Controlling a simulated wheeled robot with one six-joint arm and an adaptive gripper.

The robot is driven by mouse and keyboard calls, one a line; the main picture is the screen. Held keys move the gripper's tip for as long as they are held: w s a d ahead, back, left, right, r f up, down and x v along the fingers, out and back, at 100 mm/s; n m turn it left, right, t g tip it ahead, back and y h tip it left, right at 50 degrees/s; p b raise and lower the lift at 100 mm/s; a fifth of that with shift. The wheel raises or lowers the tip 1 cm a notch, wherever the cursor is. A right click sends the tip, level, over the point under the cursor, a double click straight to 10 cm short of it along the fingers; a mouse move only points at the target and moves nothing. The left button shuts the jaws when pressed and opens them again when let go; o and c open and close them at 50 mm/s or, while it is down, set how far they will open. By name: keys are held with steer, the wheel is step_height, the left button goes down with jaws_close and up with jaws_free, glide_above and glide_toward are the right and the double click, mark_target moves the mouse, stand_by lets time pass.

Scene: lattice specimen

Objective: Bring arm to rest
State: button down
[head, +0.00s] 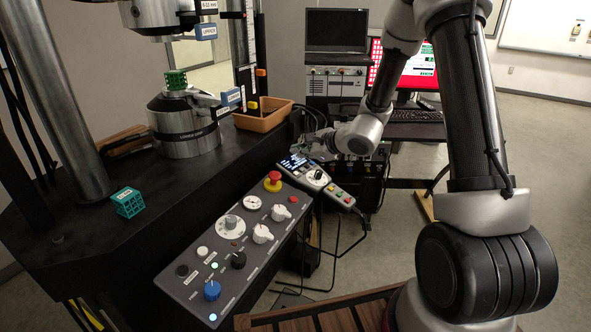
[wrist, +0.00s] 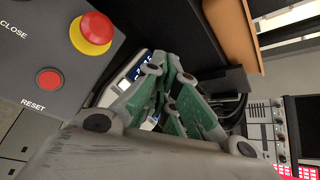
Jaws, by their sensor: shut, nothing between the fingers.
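My gripper (head: 310,144) reaches left from my wrist in the head view, above and behind the handheld controller (head: 318,178) and right of the test machine. In the wrist view my gripper (wrist: 168,62) shows its green and grey fingers drawn together with nothing between them. My arm rises from the lower right, bends at the top and comes down to the wrist. A green lattice cube (head: 176,80) sits on the lower platen (head: 184,125). A teal lattice cube (head: 128,202) sits on the black machine bed at the left.
The control panel (head: 190,277) with its red emergency button (head: 273,181) is in front; the button also shows close in the wrist view (wrist: 91,33). An orange tray (head: 262,118) stands on the bed. A monitor and cabinet are behind. Floor at right is clear.

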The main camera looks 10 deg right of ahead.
steer(key=s+a+f+n+g+y, duration=0.2)
steer(key=s+n+g, duration=0.2)
steer(key=s, duration=0.5)
steer(key=s+d+r+n+g, duration=0.2)
steer(key=s+r+n+g, duration=0.15)
steer(key=s, duration=0.35)
steer(key=s+d+r+n+g, duration=0.2)
steer(key=s+n, duration=0.3)
steer(key=s, duration=0.3)
steer(key=s+d+r+n+t+h, duration=0.3)
steer(key=s+d+r+n+h, duration=0.5)
steer(key=s+d+r, duration=0.5)
steer(key=shift+d+r+t+h, duration=0.4)
steer(key=shift+d+r, duration=0.55)
steer(key=shift+r, duration=0.3)
steer(key=shift+n, duration=0.25)
